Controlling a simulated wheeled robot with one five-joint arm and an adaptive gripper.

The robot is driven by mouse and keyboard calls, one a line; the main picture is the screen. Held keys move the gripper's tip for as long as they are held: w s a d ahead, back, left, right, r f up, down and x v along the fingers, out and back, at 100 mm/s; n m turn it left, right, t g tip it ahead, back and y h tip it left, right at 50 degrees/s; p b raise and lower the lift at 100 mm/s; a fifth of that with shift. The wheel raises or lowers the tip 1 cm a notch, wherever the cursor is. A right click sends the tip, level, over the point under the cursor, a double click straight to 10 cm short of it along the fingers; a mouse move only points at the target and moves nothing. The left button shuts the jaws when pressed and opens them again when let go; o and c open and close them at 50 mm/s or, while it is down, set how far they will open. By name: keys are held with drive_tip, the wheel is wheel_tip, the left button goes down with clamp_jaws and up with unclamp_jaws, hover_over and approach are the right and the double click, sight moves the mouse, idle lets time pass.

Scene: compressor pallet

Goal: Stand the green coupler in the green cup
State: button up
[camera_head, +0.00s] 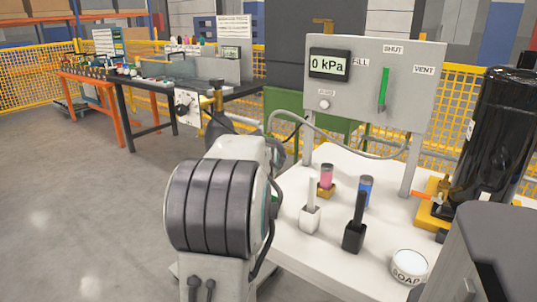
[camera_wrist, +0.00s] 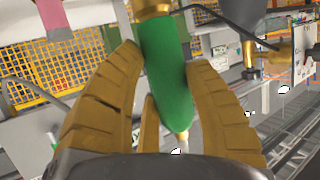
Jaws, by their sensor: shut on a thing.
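The green coupler (camera_wrist: 165,60) is between the tan ribbed fingers of my gripper (camera_wrist: 163,75) in the wrist view. The fingers are shut on it. It has a long green body, a brass end at the top of the picture and a pale tip at the lower end. It is clear of any cup in that view. In the head view my arm hides the gripper and coupler. I cannot make out the green cup; only a sliver of green shows at my arm's right edge.
On the white table (camera_head: 320,258) stand a white block with a white post (camera_head: 310,215), a black one (camera_head: 355,230), a pink cylinder (camera_head: 326,176), a blue cylinder (camera_head: 366,188) and a soap dish (camera_head: 408,266). A gauge panel (camera_head: 370,80) and black tank (camera_head: 495,135) stand behind.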

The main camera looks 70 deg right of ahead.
drive_tip(key=shift+b, duration=0.85)
wheel_tip(320, 180, down, 2)
drive_tip(key=b, duration=0.3)
drive_tip(key=shift+f, duration=0.1)
wheel_tip(320, 180, down, 7)
drive_tip(key=b, duration=0.9)
drive_tip(key=shift+f+b, duration=0.85)
drive_tip(key=shift+b, duration=0.05)
idle(0.4)
drive_tip(key=o, duration=1.3)
drive_tip(key=shift+a, duration=0.15)
drive_tip(key=v, duration=1.1)
drive_tip(key=shift+s+a+r, duration=0.1)
drive_tip(key=shift+a+r, duration=0.1)
drive_tip(key=shift+a, duration=0.15)
